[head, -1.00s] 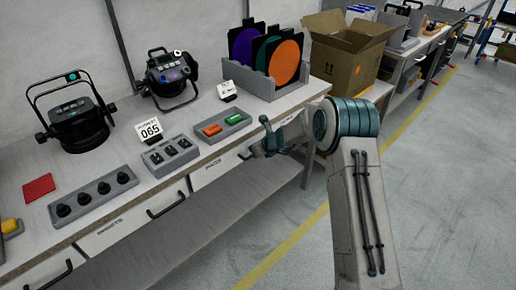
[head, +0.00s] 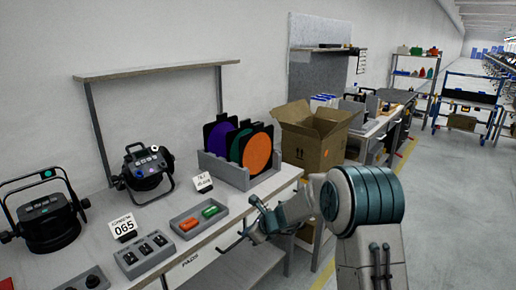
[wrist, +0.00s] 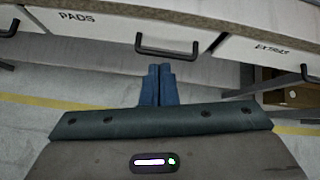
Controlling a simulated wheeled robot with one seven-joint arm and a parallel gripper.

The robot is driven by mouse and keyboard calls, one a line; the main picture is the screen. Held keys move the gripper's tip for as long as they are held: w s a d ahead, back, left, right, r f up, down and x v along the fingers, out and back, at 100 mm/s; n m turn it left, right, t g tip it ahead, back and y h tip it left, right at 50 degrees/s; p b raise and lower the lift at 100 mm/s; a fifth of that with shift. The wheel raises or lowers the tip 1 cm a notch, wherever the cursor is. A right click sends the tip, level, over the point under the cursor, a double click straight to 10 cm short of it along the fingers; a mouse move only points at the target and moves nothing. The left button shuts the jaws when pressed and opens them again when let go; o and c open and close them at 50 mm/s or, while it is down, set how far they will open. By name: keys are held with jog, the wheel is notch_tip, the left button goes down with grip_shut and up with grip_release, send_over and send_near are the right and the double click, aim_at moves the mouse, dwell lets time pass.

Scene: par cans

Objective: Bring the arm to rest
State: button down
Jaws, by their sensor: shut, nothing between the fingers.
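My gripper (wrist: 158,85) is shut and empty. In the wrist view its blue fingers lie together, pointing at the bench front just below the handle (wrist: 167,46) of a white drawer. I cannot tell whether they touch anything. In the head view my arm is folded at the right of the bench, with the wrist (head: 272,222) beside the bench's front edge. The fingertips are too small there to make out clearly.
The bench holds two par cans (head: 40,214) (head: 147,168), a tray (head: 174,228) with a red and a green block, and a rack (head: 213,168) of coloured discs. An open cardboard box (head: 312,138) stands behind my arm. Open floor (head: 440,200) lies to the right.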

jog(key=s+d+r+n+g+p, duration=0.1)
jog(key=s+d+r+n, duration=0.2)
jog(key=s+r+n, duration=0.5)
jog(key=s+d+r+n+h+p, duration=0.1)
jog(key=s+d+r+n+h, duration=0.1)
jog(key=s+d+n, duration=0.3)
jog(key=s+d+r+n+g+h+p, duration=0.1)
jog(key=s+d+r+n+h, duration=0.2)
jog(key=s, duration=1.1)
jog(key=s+d+r+n+g+h+p, duration=0.1)
jog(key=s+d+r+n+h, duration=0.1)
jog(key=s+d+r+n, duration=0.2)
jog(key=s+d+n, duration=0.3)
jog(key=s+d, duration=0.1)
jog(key=s, duration=0.1)
jog(key=shift+s+r, duration=0.25)
jog(key=shift+s, duration=0.1)
